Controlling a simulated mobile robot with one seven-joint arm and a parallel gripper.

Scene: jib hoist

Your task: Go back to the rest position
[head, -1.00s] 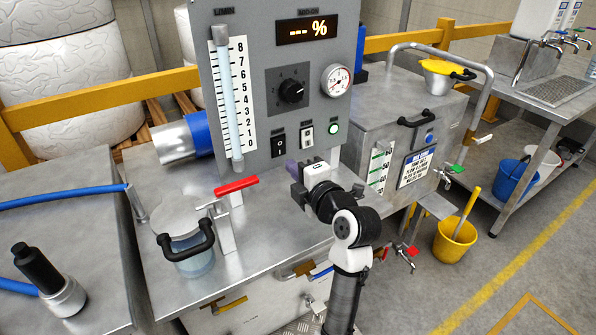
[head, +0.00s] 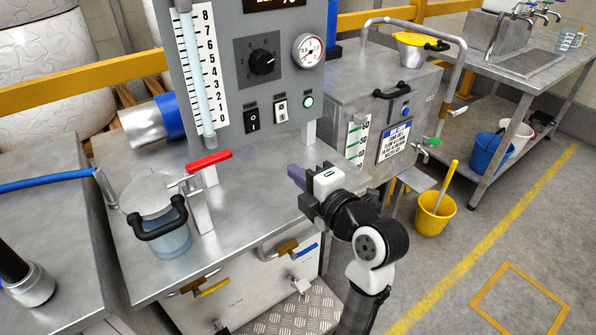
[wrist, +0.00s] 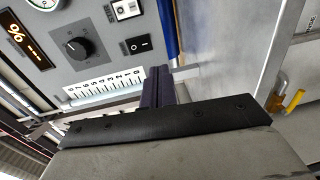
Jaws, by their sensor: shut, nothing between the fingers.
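My gripper (head: 296,174) is shut and empty in the head view, with its purple fingers together. It is above the right part of the steel bench (head: 245,205), in front of the grey control panel (head: 225,75), and appears clear of both. In the wrist view the closed fingers (wrist: 157,85) point toward the panel (wrist: 100,40), which shows sideways with its dial, switches and scale.
A lidded clear vessel (head: 170,240) with a black handle and a red-handled lever (head: 209,160) stand on the bench to the left. A steel tank (head: 375,90) stands to the right. Yellow bucket (head: 435,213) is on the floor; floor right of it is clear.

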